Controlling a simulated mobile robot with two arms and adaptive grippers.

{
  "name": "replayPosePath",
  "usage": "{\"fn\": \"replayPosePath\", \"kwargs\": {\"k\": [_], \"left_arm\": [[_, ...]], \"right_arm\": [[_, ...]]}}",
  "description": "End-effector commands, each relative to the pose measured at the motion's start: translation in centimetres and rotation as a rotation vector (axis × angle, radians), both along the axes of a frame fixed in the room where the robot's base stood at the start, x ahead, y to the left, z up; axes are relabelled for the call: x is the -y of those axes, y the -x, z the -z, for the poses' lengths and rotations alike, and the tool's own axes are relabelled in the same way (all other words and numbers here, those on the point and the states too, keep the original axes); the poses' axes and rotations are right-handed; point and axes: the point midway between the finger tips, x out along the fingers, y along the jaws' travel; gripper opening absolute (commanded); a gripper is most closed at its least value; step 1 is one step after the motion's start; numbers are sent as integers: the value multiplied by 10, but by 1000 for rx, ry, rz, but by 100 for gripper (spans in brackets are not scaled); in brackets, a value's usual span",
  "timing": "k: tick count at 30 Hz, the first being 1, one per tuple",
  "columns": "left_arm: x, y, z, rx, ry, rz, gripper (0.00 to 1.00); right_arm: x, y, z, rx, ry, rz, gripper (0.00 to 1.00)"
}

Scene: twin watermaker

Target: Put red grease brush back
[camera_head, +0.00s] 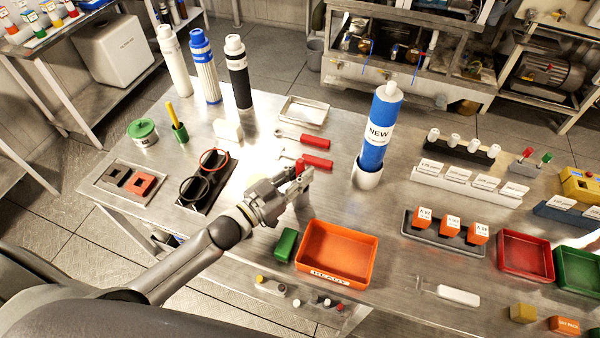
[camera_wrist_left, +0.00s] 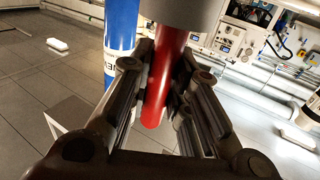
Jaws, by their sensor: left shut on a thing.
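My left gripper (camera_head: 299,184) is over the middle of the bench, just behind the orange tray, with a red piece at its fingers. In the left wrist view, the fingers (camera_wrist_left: 163,112) are shut around a red rod (camera_wrist_left: 164,80), which looks like the red grease brush's handle. A wide grey part is above the rod. The brush's far end is hidden. A green holder (camera_head: 180,133) with a yellow stick (camera_head: 172,112) stands at the left beside a green-lidded pot (camera_head: 142,130). My right gripper is out of view.
A tall blue cylinder marked NEW (camera_head: 381,125) stands right of the gripper. An orange tray (camera_head: 374,262) and green block (camera_head: 286,244) lie in front. Red-handled wrenches (camera_head: 316,142) lie behind. A black plate with rings (camera_head: 192,197) is to the left.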

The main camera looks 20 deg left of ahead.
Motion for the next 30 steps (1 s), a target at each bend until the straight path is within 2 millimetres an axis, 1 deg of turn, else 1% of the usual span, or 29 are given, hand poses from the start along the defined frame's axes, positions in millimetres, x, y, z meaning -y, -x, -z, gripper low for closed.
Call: {"fn": "replayPosePath", "kwargs": {"k": [1, 5, 6, 10, 18, 23, 30], "left_arm": [[0, 0, 1, 0, 0, 0, 20], [0, 0, 1, 0, 0, 0, 37], [0, 0, 1, 0, 0, 0, 39], [0, 0, 1, 0, 0, 0, 39], [-1, 2, -2, -2, -1, 0, 39], [-10, 19, 0, -2, 0, 0, 39], [-29, 53, 1, -3, -1, 1, 39]], "right_arm": [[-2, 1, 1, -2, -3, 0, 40], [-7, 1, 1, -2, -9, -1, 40], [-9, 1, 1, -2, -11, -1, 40], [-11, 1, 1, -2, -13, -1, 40], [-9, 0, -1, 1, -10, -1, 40], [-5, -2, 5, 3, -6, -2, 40], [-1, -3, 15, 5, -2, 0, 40]]}}
